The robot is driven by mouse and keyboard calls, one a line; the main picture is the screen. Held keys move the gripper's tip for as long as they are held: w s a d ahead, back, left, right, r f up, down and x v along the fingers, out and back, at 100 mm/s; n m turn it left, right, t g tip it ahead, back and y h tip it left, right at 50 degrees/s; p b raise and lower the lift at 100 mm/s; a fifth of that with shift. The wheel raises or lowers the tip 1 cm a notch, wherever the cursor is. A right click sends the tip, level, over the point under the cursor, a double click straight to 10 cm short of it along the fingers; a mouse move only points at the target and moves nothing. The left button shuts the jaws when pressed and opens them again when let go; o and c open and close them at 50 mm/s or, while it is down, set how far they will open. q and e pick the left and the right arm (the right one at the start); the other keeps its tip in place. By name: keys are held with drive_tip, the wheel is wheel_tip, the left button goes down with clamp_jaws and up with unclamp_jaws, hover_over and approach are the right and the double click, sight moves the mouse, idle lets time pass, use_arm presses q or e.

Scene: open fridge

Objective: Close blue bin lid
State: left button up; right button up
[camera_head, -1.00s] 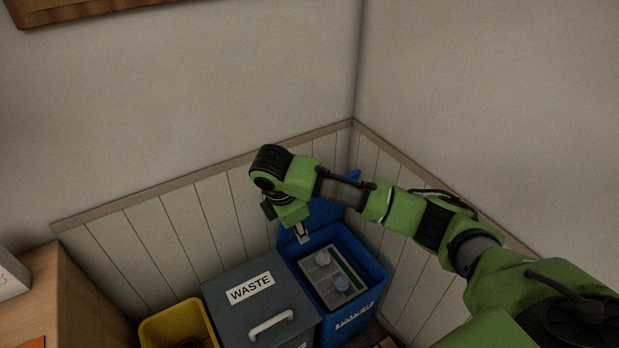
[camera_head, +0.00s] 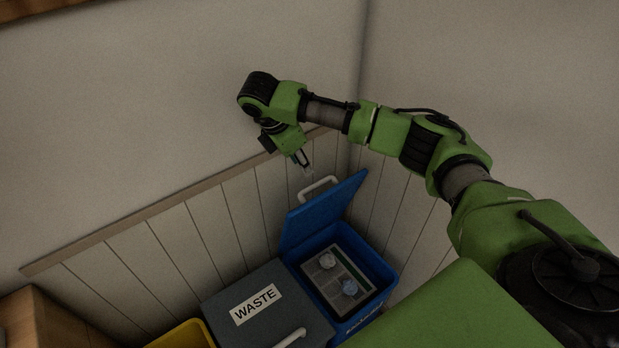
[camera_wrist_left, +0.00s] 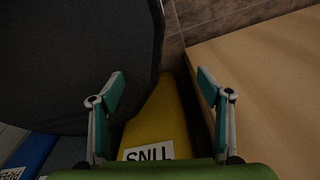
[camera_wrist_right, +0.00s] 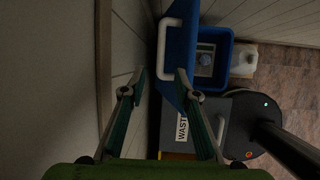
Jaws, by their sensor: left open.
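The blue bin (camera_head: 372,270) stands in the corner with its lid (camera_head: 325,212) raised at a slant and a white handle (camera_head: 318,187) on the lid's upper edge. My right gripper (camera_head: 305,163) is above and just behind that handle, near the wall. In the right wrist view, its fingers (camera_wrist_right: 160,78) are apart with nothing gripped; the handle (camera_wrist_right: 164,50) and lid (camera_wrist_right: 182,45) lie beyond the fingertips. I cannot tell whether they touch. My left gripper (camera_wrist_left: 160,76) is open and empty above the yellow bin (camera_wrist_left: 160,115), away from the blue bin.
A grey waste bin (camera_head: 250,290) with a closed lid adjoins the blue bin on the left. The yellow bin (camera_head: 182,336) is farther left, near a wooden cabinet (camera_head: 30,315). Panelled walls (camera_head: 230,215) bound the corner. A white jug (camera_wrist_right: 243,60) stands beside the blue bin.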

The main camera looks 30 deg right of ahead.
approach(315, 185)
drive_tip(key=f, duration=0.2)
drive_tip(key=x, duration=0.5)
drive_tip(key=shift+w+d+f, duration=0.1)
drive_tip(key=shift+d, duration=0.35)
drive_tip(key=shift+d+f, duration=0.2)
drive_tip(key=shift+f, duration=0.2)
use_arm(q)
drive_tip(key=shift+s, duration=0.4)
drive_tip(key=shift+s, duration=0.1)
drive_tip(key=shift+s, duration=0.3)
use_arm(e)
clamp_jaws()
